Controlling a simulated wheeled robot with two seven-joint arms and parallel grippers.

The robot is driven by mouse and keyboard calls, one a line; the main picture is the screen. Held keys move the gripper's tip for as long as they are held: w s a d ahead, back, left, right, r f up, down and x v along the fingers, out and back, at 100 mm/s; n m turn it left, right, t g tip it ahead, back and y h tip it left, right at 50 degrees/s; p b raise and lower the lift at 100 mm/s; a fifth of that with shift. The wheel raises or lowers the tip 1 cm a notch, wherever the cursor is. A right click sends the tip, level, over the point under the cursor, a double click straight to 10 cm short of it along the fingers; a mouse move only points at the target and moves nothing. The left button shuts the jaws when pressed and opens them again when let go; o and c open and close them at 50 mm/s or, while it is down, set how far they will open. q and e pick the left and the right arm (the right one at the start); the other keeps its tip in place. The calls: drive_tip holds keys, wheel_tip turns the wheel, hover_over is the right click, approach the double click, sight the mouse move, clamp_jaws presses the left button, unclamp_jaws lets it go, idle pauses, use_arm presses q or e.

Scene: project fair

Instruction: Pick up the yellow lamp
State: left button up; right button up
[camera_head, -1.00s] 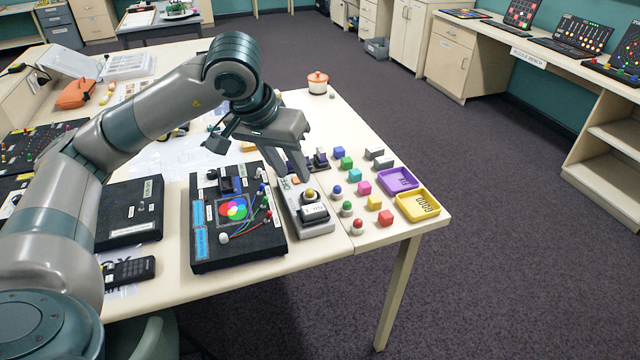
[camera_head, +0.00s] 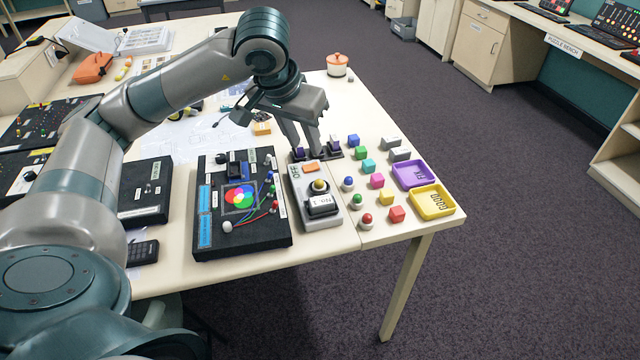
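The yellow lamp (camera_head: 320,185), a small dome, sits on the grey tester box (camera_head: 329,220), just above its black labelled part. My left gripper (camera_head: 308,150) points down with its two fingers apart and nothing seen between them. Its fingertips are beyond the far end of the grey box, at a dark low rack (camera_head: 330,154); I cannot tell whether they touch it. The lamp is nearer to me than the fingertips and is not covered. My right gripper is not in view.
Blue (camera_head: 348,183), green (camera_head: 357,200) and red (camera_head: 366,219) lamps stand right of the box. Several coloured cubes, a purple tray (camera_head: 427,186) and a yellow tray (camera_head: 449,213) lie farther right. A black board (camera_head: 240,240) with wires is close on the left.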

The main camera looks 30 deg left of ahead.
use_arm(q)
drive_tip(key=p, duration=0.3)
approach(319, 180)
drive_tip(key=w+x, duration=0.1)
drive_tip(key=x, duration=0.2)
drive_tip(key=shift+s+a+f, duration=0.1)
drive_tip(key=shift+a+f, duration=0.05)
drive_tip(key=shift+f, duration=0.1)
drive_tip(key=shift+p, duration=0.3)
drive_tip(key=shift+p+x, duration=0.9)
drive_tip(key=shift+x, duration=0.05)
drive_tip(key=shift+f+p, duration=0.55)
drive_tip(key=shift+f, duration=0.45)
drive_tip(key=shift+w+f, duration=0.4)
drive_tip(key=shift+f, duration=0.25)
clamp_jaws()
